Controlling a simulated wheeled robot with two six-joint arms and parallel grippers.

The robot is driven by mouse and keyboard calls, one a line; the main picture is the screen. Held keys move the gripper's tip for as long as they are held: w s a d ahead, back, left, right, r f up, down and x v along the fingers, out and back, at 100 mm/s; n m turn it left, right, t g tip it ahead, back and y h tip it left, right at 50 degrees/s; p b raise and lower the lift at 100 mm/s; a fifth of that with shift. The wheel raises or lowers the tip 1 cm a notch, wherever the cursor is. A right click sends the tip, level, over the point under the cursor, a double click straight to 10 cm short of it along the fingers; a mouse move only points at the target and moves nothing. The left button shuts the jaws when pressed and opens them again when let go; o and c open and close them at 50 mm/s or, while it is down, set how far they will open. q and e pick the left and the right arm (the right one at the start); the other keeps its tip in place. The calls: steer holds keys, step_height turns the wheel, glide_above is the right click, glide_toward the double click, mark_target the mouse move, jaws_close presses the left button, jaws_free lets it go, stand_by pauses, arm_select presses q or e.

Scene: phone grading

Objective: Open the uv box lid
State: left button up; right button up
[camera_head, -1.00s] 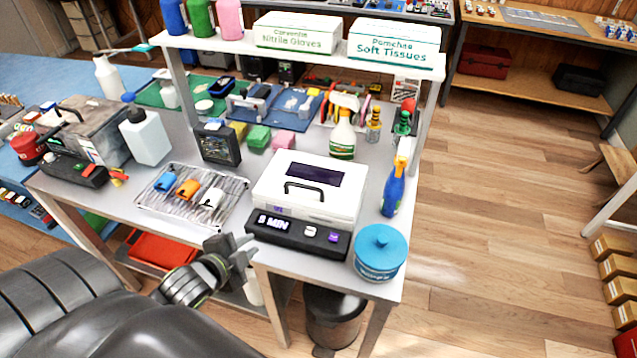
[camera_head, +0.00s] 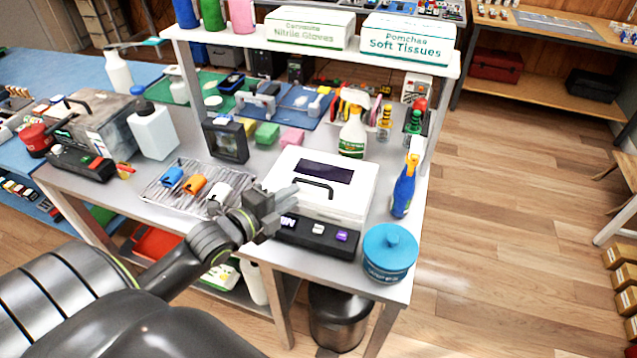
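The UV box (camera_head: 337,208) is white and stands on the front right of the grey workbench. Its lid (camera_head: 283,171) is shut and has a dark window and a black handle (camera_head: 315,187) on top. A black control panel (camera_head: 318,236) with a small display and buttons runs along its front. My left gripper (camera_head: 283,202) is at the front left corner of the box and overlaps the panel's left end in view. Contact with the box cannot be told. The fingers point to the right, and their gap is not clear. My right gripper is not in view.
A blue round tub (camera_head: 390,253) is at the front right corner, and a blue spray bottle (camera_head: 404,187) stands right of the box. A shelf (camera_head: 300,54) spans the back.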

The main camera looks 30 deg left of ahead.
mark_target(318, 190)
arm_select(q)
steer(key=x, duration=1)
steer(key=shift+d, duration=0.1)
steer(key=shift+c, duration=0.3)
jaws_close()
